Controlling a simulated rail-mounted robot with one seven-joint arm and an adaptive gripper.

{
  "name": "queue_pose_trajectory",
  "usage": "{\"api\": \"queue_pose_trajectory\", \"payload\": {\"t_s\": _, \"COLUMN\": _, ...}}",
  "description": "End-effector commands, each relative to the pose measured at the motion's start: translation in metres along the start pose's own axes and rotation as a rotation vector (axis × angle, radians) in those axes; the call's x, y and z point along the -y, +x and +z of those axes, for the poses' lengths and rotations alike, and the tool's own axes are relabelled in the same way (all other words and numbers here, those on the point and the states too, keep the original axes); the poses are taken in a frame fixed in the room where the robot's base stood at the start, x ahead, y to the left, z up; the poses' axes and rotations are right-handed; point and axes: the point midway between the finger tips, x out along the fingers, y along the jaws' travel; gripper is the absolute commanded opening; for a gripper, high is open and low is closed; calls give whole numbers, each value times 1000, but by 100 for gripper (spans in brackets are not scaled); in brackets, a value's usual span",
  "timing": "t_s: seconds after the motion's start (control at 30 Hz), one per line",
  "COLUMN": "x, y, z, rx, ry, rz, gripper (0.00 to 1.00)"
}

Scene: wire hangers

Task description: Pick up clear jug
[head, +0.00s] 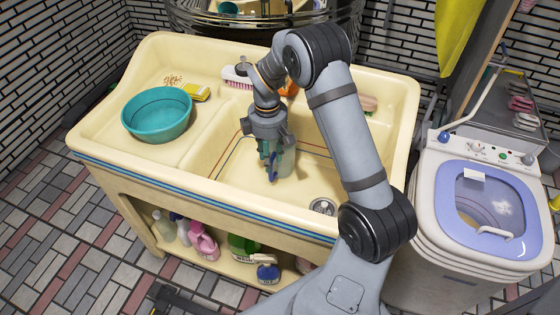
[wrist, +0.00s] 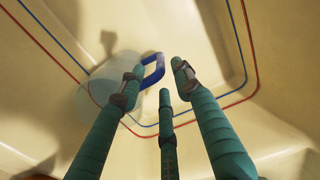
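The clear jug (wrist: 108,82) is see-through with a blue handle (wrist: 153,70) and is in the cream sink basin. In the head view the jug (head: 287,162) is partly hidden behind my gripper. My gripper (wrist: 159,76) has three teal fingers, spread apart and open. In the wrist view the blue handle appears between the left and right fingertips, and the left finger overlaps the jug's side. I cannot tell whether any finger touches it. In the head view my gripper (head: 270,164) points down into the basin beside the jug.
The cream sink (head: 210,165) has a raised rim around the basin and a drain (head: 323,206) at front right. A teal bowl (head: 157,114) and a yellow sponge (head: 196,93) sit on its left side. A brush (head: 236,77) lies at the back. A washing machine (head: 474,215) stands right.

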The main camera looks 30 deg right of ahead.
Motion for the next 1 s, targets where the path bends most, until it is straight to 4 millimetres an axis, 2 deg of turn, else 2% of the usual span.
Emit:
{"api": "queue_pose_trajectory", "payload": {"t_s": 0.1, "x": 1, "y": 17, "z": 0, "rx": 1, "ry": -2, "rz": -1, "gripper": 33}}
{"api": "queue_pose_trajectory", "payload": {"t_s": 0.27, "x": 1, "y": 28, "z": 0, "rx": -1, "ry": 0, "rz": 0, "gripper": 33}}
{"api": "queue_pose_trajectory", "payload": {"t_s": 0.6, "x": 2, "y": 73, "z": 2, "rx": -1, "ry": 0, "rz": 1, "gripper": 33}}
{"api": "queue_pose_trajectory", "payload": {"t_s": 0.9, "x": 2, "y": 77, "z": 1, "rx": -2, "ry": 1, "rz": 3, "gripper": 33}}
{"api": "queue_pose_trajectory", "payload": {"t_s": 1.0, "x": 2, "y": 77, "z": 1, "rx": -2, "ry": 1, "rz": 2, "gripper": 28}}
